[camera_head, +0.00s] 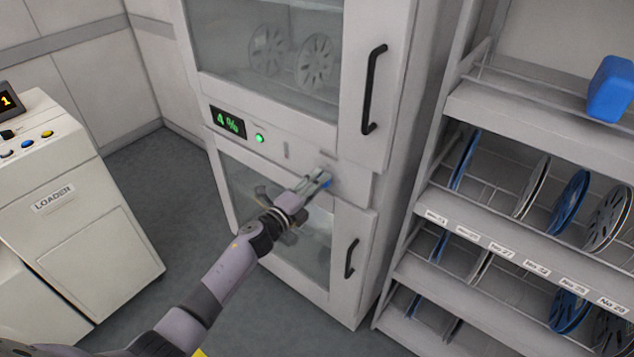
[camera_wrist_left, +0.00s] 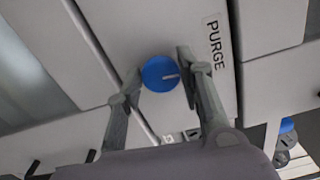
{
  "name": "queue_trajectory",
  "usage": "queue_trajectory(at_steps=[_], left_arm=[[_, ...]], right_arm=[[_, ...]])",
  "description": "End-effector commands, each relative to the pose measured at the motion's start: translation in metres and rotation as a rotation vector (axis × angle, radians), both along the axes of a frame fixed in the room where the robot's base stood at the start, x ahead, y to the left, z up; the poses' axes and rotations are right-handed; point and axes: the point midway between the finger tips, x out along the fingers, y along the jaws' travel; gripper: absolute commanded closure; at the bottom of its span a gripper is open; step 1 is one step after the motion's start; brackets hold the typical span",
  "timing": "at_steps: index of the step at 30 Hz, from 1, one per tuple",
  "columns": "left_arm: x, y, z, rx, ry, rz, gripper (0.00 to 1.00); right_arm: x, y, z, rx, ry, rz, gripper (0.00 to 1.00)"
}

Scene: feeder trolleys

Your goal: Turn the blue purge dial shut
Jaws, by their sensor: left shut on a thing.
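The blue purge dial (camera_wrist_left: 161,74) is a round knob with a pale pointer line, on the cabinet's front panel beside a PURGE label (camera_wrist_left: 215,45). In the head view a small part of the dial (camera_head: 327,184) shows at my left gripper's tips. My left gripper (camera_head: 322,178) reaches the panel between the cabinet's upper and lower doors. In the left wrist view its two fingers (camera_wrist_left: 160,80) stand on either side of the dial, shut on it. The pointer line points toward the right finger, on the label side. My right gripper is in neither view.
The dry cabinet (camera_head: 300,140) has a green display (camera_head: 228,122) reading 4 % and black door handles (camera_head: 374,88). A reel rack (camera_head: 480,235) with a blue bin (camera_head: 611,88) on top stands right. A loader (camera_head: 70,190) stands left. Grey floor lies between loader and cabinet.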

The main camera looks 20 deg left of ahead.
Motion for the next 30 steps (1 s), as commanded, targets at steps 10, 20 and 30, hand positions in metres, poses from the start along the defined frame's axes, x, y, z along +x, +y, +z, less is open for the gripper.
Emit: queue_trajectory(at_steps=[10, 20, 30], left_arm=[[-0.0006, 0.0006, -0.0028, -0.114, 0.047, 0.001, 0.93], [-0.0007, 0.0005, -0.0034, -0.133, 0.053, 0.002, 0.93], [-0.0007, 0.0005, -0.0031, -0.132, 0.052, 0.001, 0.55]], right_arm=[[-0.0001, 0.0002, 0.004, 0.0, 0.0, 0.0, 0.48], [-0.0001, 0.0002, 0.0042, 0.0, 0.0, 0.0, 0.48], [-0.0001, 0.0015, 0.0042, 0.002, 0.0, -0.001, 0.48]])
